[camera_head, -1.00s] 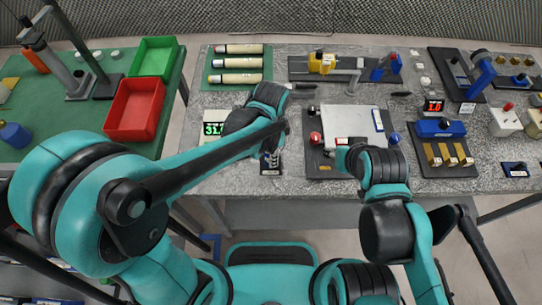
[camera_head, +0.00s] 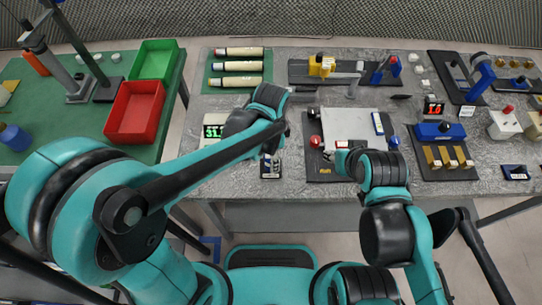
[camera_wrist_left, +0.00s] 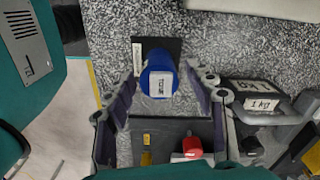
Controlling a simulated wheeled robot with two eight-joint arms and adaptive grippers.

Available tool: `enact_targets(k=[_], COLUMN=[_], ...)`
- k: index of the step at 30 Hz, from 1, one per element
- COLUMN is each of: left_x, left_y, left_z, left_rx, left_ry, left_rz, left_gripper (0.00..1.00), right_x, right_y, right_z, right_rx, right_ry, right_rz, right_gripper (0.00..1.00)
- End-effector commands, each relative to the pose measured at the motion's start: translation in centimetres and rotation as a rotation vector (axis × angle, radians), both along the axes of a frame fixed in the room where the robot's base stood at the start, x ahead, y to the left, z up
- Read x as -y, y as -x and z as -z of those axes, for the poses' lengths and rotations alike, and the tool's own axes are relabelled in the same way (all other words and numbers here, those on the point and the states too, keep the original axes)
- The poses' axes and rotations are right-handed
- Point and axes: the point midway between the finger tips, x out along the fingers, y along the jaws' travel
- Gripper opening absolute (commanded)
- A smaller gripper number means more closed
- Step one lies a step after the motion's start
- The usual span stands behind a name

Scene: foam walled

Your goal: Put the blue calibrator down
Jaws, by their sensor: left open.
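The blue calibrator (camera_wrist_left: 159,76) is a blue cylinder with a white label on its end. In the left wrist view it appears over a small black square pad (camera_wrist_left: 174,47) with a white label strip. The same pad (camera_head: 271,172) shows at the table's front edge in the head view, where my arm mostly hides the calibrator. My left gripper (camera_wrist_left: 165,68) is open, with one finger on each side of the calibrator and visible gaps. My right gripper (camera_head: 341,158) is over the dark mat with the white plate; its fingers are too hidden to tell their state.
A dark board (camera_head: 313,172) with a red knob (camera_head: 315,141) and a white plate lies right of the pad. Red and green bins stand on the left table.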

Motion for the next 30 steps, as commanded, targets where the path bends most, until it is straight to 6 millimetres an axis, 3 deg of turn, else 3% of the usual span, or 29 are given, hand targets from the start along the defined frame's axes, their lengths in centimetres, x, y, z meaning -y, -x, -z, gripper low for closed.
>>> enact_targets(k=[6,12,18,24,26,30], left_x=[0.0,0.0,0.0,-0.4,-1.3,-5.3], left_y=[0.1,0.1,0.0,0.1,0.2,0.9], left_z=[-5.3,-9.1,-10.7,-11.0,-11.3,-12.6], left_rx=[0.000,0.000,0.000,0.008,0.028,0.131], left_ry=[0.000,0.000,0.000,0.004,0.013,0.070], left_rz=[0.000,0.000,0.000,-0.021,-0.070,-0.317], left_gripper=[0.55,0.55,0.55,0.55,0.55,0.55], right_x=[0.0,0.0,0.0,0.0,0.0,0.0], right_y=[0.0,0.0,0.0,0.0,0.0,0.0], right_z=[-2.2,-3.4,-3.8,-3.8,-3.8,-3.8], right_rx=[0.000,0.000,0.000,0.000,0.000,0.000], right_ry=[0.000,0.000,0.000,0.000,0.000,0.000], right_rz=[0.000,0.000,0.000,0.000,0.000,0.000], right_gripper=[0.42,0.42,0.42,0.42,0.42,0.42])
